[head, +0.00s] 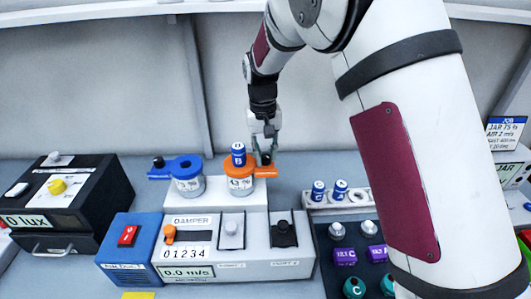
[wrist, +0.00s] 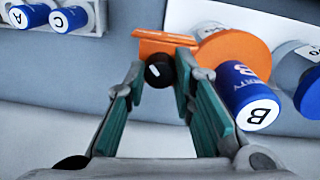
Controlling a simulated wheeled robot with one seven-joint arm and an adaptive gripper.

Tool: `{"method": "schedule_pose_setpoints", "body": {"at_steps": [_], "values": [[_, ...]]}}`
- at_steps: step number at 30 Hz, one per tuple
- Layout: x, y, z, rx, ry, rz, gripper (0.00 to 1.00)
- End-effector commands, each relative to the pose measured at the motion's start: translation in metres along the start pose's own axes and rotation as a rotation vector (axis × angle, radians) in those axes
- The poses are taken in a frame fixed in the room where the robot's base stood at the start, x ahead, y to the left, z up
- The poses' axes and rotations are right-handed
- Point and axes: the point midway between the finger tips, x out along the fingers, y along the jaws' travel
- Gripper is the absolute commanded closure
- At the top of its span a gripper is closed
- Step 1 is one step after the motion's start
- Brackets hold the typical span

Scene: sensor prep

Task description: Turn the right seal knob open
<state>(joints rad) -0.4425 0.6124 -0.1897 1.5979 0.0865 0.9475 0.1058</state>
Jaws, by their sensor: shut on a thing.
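The right seal is an orange collar (head: 237,170) with an arm reaching right, on a white-and-grey jar. Its black knob (head: 266,160) stands at the arm's end. My gripper (head: 263,147) comes down from above with its fingers shut around the knob. In the wrist view the dark round knob (wrist: 159,75) sits between the teal finger pads, in front of the orange arm (wrist: 163,40). A blue cylinder marked B (head: 238,154) stands upright in the collar. The left seal is a blue collar (head: 182,167) with its own black knob (head: 158,162) at the left.
In front stands a damper panel (head: 195,225) with a red switch (head: 128,235) and levers. A rack (head: 330,203) with blue cylinders is to the right. A black lux box (head: 95,190) is at far left. In the wrist view the B cylinder (wrist: 240,85) is close beside one finger.

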Motion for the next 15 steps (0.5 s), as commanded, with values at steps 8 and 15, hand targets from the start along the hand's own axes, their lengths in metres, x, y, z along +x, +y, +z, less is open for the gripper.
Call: {"method": "schedule_pose_setpoints", "body": {"at_steps": [8, 15], "values": [[0.0001, -0.0006, 0.0, 0.194, -0.008, 0.0, 1.0], [0.0, -0.0007, -0.0005, 0.422, -0.016, -0.001, 1.0]]}}
